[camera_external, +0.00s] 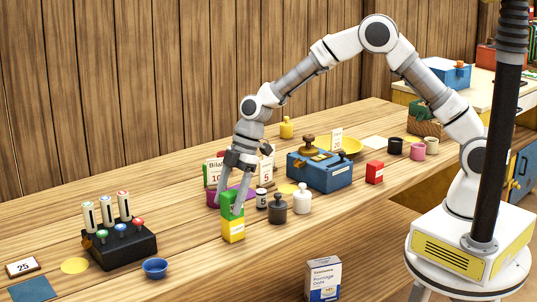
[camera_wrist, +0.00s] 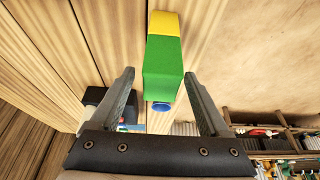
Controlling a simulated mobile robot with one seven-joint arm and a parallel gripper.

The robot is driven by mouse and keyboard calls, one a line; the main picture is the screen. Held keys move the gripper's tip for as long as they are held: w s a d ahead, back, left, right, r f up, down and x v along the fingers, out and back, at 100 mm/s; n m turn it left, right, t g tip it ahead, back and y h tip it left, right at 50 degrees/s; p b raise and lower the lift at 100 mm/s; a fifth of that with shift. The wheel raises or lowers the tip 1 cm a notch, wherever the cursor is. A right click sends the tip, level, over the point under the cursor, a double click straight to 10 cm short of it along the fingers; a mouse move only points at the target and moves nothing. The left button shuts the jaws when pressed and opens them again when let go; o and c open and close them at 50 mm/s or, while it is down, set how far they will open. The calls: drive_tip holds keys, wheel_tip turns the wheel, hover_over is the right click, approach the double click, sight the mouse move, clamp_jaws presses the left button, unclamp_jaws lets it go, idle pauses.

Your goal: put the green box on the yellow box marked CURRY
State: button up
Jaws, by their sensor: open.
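The green box (camera_external: 229,212) stands on top of the yellow box (camera_external: 233,231) near the table's front edge, with no gap visible between them. Lettering on the yellow box is too small to read. My gripper (camera_external: 228,203) is at the green box from above, its fingers open on either side of it. In the wrist view the green box (camera_wrist: 162,72) lies between and beyond the open fingertips (camera_wrist: 158,76), with a gap to each finger. The yellow box (camera_wrist: 165,22) shows past its far end.
A dark weight (camera_external: 277,211), a white weight (camera_external: 302,201) and a blue balance (camera_external: 325,173) stand to the right.

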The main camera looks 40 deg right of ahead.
drive_tip(key=v, duration=1)
drive_tip(key=shift+d+r, duration=0.2)
drive_tip(key=s+d+r+m+t+h, duration=0.1)
drive_tip(key=s+d+r+m+t, duration=0.2)
drive_tip(key=d+r, duration=0.45)
drive_tip(key=s+d+r+m+h, duration=0.1)
drive_tip(key=s+d+r+m, duration=0.3)
drive_tip(key=d, duration=0.7)
drive_tip(key=s+d+r+m+t+h, duration=0.1)
drive_tip(key=s+d+m+t+h, duration=0.1)
drive_tip(key=s+d+m, duration=0.9)
drive_tip(key=s+d, duration=0.4)
drive_tip(key=d, duration=0.1)
drive_tip(key=shift+s+t, duration=0.2)
drive_tip(key=shift+t, duration=0.1)
